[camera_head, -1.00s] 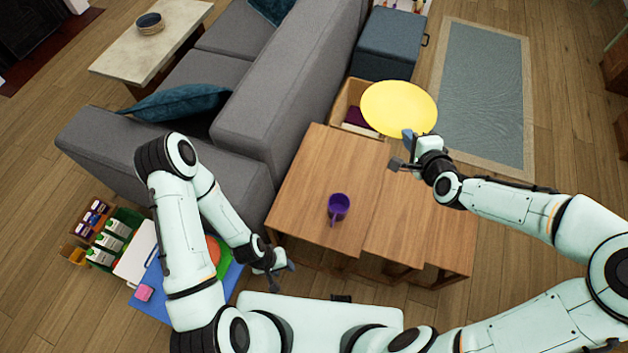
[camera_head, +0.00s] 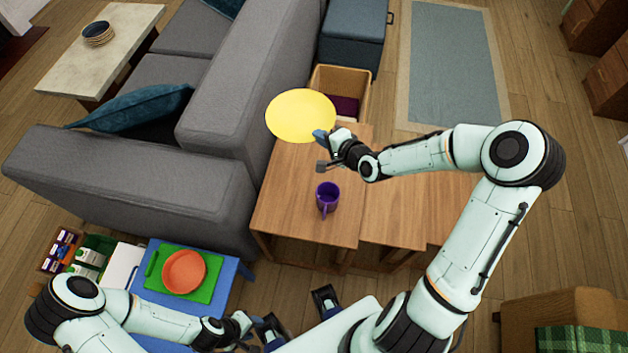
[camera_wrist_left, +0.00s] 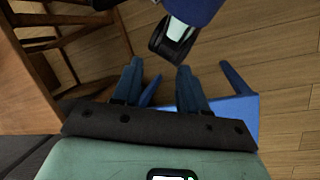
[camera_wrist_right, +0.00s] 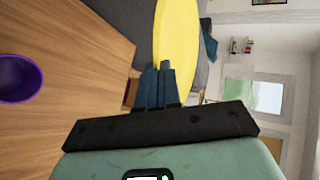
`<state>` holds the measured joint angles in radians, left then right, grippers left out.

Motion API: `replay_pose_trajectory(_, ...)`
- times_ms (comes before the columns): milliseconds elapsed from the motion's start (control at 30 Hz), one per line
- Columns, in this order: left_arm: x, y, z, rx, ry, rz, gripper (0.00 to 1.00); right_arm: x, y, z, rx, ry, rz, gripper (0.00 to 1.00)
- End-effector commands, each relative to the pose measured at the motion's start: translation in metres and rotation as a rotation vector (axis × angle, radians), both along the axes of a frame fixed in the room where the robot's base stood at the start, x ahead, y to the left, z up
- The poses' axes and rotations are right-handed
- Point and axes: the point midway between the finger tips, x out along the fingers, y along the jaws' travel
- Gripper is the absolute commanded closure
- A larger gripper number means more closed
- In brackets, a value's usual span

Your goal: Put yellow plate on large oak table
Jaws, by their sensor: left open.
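The yellow plate (camera_head: 300,115) is held up by its near edge in my right gripper (camera_head: 322,150), above the far left part of the wooden table. The right wrist view shows the plate (camera_wrist_right: 175,35) edge-on between the closed fingers (camera_wrist_right: 158,85). The large oak table (camera_head: 295,215) is a set of stepped brown tops; a purple mug (camera_head: 327,196) stands on it, and its far side is partly hidden by the plate. My left gripper (camera_head: 262,335) is low at the bottom of the head view, open and empty; its spread fingers (camera_wrist_left: 160,85) show in the left wrist view.
A grey sofa (camera_head: 140,165) borders the table on the left. A wooden crate (camera_head: 352,85) stands behind it. A blue table (camera_head: 220,270) with a green board (camera_head: 205,290) and an orange plate (camera_head: 184,271) is at the lower left. The table top around the mug is clear.

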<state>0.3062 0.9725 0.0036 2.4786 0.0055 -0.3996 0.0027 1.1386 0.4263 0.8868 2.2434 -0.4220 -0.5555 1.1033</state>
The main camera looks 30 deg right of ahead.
Motion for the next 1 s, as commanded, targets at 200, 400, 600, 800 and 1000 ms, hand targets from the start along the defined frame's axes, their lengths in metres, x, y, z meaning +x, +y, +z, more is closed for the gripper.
replay_pose_trajectory(200,-0.008,0.000,-0.053,0.003,-0.002,0.003,0.57,-0.014,-0.062,-0.075,0.000,-0.005,-0.072,1.00)
replay_pose_trajectory(400,-0.009,0.000,-0.068,0.003,-0.004,0.004,0.57,-0.021,-0.087,-0.098,0.000,-0.009,-0.100,1.00)
replay_pose_trajectory(600,-0.005,0.000,-0.080,0.005,-0.017,0.007,0.57,-0.022,-0.090,-0.130,0.004,-0.006,-0.102,1.00)
replay_pose_trajectory(800,0.003,0.001,-0.097,0.010,-0.042,0.014,0.57,-0.021,-0.090,-0.186,0.004,-0.006,-0.103,1.00)
replay_pose_trajectory(1000,0.022,0.008,-0.115,0.031,-0.094,0.033,0.57,-0.021,-0.090,-0.234,0.003,-0.008,-0.103,1.00)
